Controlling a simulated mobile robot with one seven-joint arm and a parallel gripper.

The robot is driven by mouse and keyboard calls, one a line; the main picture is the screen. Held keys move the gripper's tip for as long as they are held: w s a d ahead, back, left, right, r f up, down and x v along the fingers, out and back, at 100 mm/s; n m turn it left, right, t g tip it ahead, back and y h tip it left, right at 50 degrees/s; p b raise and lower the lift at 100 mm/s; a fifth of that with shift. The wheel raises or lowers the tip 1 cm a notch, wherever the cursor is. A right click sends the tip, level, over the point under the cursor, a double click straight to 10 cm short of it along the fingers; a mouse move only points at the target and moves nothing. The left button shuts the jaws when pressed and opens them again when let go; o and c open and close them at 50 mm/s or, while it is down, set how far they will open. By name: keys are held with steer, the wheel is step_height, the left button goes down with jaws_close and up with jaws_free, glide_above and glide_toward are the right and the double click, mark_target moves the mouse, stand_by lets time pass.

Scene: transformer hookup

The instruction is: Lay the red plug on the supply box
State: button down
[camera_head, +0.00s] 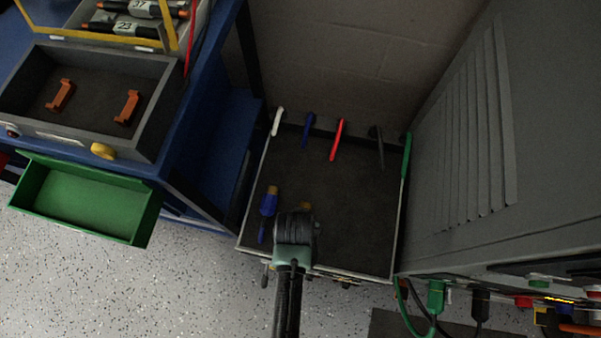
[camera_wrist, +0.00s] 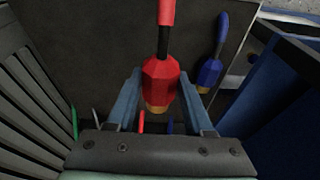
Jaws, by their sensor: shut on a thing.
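The red plug (camera_wrist: 160,82) has a red body, a brass tip and a red and black cable. In the wrist view it sits between the two fingers of my gripper (camera_wrist: 160,95), which is shut on it. In the head view my gripper (camera_head: 296,222) is over the front part of the dark-topped supply box (camera_head: 355,225), and my wrist hides most of the plug. I cannot tell whether the plug touches the top. A blue plug (camera_head: 269,201) lies on the top to the left; it also shows in the wrist view (camera_wrist: 208,75).
White (camera_head: 277,121), blue (camera_head: 308,130), red (camera_head: 338,140), black (camera_head: 378,145) and green (camera_head: 405,165) cables come over the box's edges. A grey louvred cabinet (camera_head: 470,130) stands close right. A blue bench with a grey tray (camera_head: 85,133) and green drawer (camera_head: 85,203) is left.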

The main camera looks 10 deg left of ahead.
steer(key=w+f+b, duration=0.5)
steer(key=b, duration=0.2)
steer(key=shift+b, duration=0.35)
steer(key=shift+s+b+x, duration=0.2)
steer(key=shift+b+x, duration=0.3)
steer(key=shift+x, duration=0.4)
steer(key=shift+s+b+x, duration=0.2)
steer(key=shift+b+x, duration=0.25)
steer(key=shift+x, duration=0.45)
steer(key=shift+f, duration=0.1)
steer(key=shift+c, duration=1)
jaws_free()
steer(key=p+v, duration=0.5)
steer(key=v, duration=0.8)
